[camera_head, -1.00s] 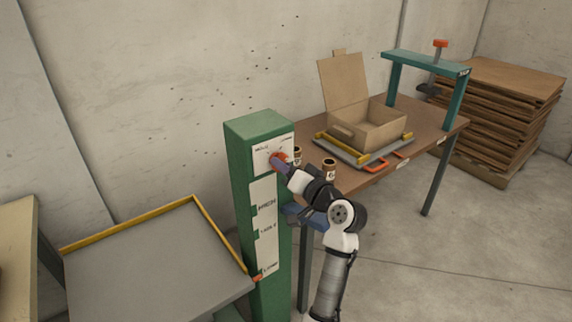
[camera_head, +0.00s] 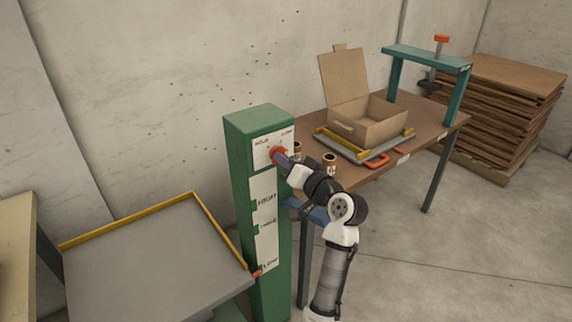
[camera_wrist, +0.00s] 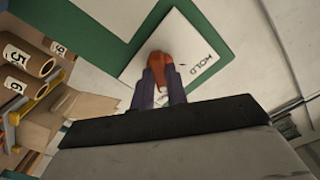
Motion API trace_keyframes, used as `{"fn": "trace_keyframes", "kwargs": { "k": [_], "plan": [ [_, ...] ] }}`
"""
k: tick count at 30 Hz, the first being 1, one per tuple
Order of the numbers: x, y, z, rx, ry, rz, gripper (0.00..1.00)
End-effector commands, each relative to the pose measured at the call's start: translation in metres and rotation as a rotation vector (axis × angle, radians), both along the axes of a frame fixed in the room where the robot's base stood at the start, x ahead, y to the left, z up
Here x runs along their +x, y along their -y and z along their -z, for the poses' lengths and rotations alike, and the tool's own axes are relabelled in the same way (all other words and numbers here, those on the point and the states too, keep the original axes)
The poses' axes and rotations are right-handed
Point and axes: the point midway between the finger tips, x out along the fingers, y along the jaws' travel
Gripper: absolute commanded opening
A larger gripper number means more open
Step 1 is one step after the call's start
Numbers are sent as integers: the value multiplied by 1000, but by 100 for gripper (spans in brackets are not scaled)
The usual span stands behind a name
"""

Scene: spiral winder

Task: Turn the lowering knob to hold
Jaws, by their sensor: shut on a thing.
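The orange-red lowering knob (camera_head: 277,154) sits on a white plate (camera_head: 262,160) near the top of a green post (camera_head: 238,170). My gripper (camera_head: 281,159) is at the knob, its dark fingers shut on it and partly hiding it. In the wrist view the knob (camera_wrist: 160,62) shows between and beyond the fingertips (camera_wrist: 161,80). The word HOLD (camera_wrist: 201,64) is printed on the plate to the right of the knob in that view. The knob's exact pointing direction is hard to tell.
A table (camera_head: 436,132) behind my arm carries an open cardboard box (camera_head: 368,122), cardboard tubes (camera_head: 329,162) and a teal frame (camera_head: 428,58). A grey tray with yellow edges (camera_head: 150,265) stands left of the post. Stacked boards (camera_head: 505,110) stand at the right.

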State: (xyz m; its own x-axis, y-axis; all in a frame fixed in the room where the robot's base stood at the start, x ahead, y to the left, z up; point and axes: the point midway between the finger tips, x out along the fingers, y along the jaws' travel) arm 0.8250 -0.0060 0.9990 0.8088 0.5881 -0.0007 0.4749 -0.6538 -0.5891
Motion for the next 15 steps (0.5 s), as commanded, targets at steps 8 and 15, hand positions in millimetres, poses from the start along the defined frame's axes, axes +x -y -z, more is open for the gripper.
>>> {"fn": "trace_keyframes", "kwargs": {
  "k": [8,15],
  "plan": [
    [0,1,5,-165,125,3,0],
    [0,1,6,-349,258,3,0]
  ]
}}
